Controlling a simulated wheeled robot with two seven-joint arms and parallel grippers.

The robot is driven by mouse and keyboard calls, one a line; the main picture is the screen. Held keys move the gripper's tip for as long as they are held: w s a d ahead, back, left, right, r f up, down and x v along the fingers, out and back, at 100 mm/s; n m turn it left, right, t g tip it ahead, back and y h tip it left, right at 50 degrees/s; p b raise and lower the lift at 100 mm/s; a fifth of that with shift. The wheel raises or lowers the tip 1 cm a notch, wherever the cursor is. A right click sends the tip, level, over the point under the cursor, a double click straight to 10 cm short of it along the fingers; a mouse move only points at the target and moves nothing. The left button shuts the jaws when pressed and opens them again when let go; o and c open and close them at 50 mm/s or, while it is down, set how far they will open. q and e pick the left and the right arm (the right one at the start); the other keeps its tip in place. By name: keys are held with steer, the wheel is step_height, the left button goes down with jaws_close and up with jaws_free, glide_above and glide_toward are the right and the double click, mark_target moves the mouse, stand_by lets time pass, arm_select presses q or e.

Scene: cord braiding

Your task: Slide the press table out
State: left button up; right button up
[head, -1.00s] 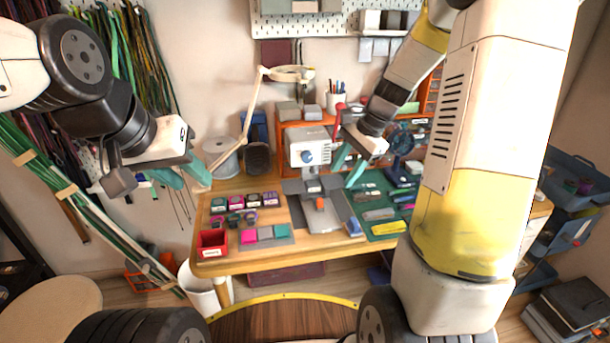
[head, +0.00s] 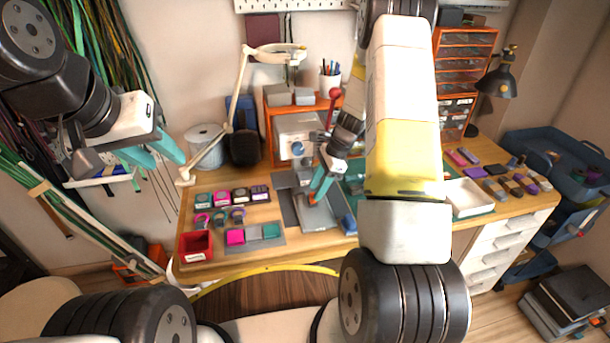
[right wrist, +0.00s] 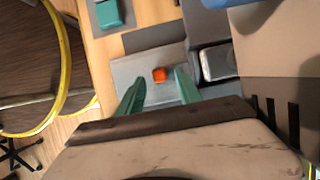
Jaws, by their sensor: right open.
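The press (head: 298,138) is a white-grey machine standing on the wooden desk. Its grey press table (head: 320,218) lies low at the front and also shows in the right wrist view (right wrist: 165,97). An orange knob (right wrist: 159,75) stands on the table. My right gripper (right wrist: 160,88) is open above the press table, with its teal fingers on either side of the knob in the picture; I cannot tell whether they touch it. In the head view this gripper (head: 321,184) partly covers the table. My left gripper (head: 165,158) is open and empty, raised left of the desk.
A jointed lamp (head: 236,105) stands left of the press. A red bin (head: 195,245), coloured blocks (head: 254,233) and a blue item (head: 349,224) lie nearby. A white tray (head: 468,198) is at the right. The floor before the desk is open.

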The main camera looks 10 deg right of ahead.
steer(key=shift+x, duration=1.25)
jaws_close()
steer(key=shift+s, duration=0.1)
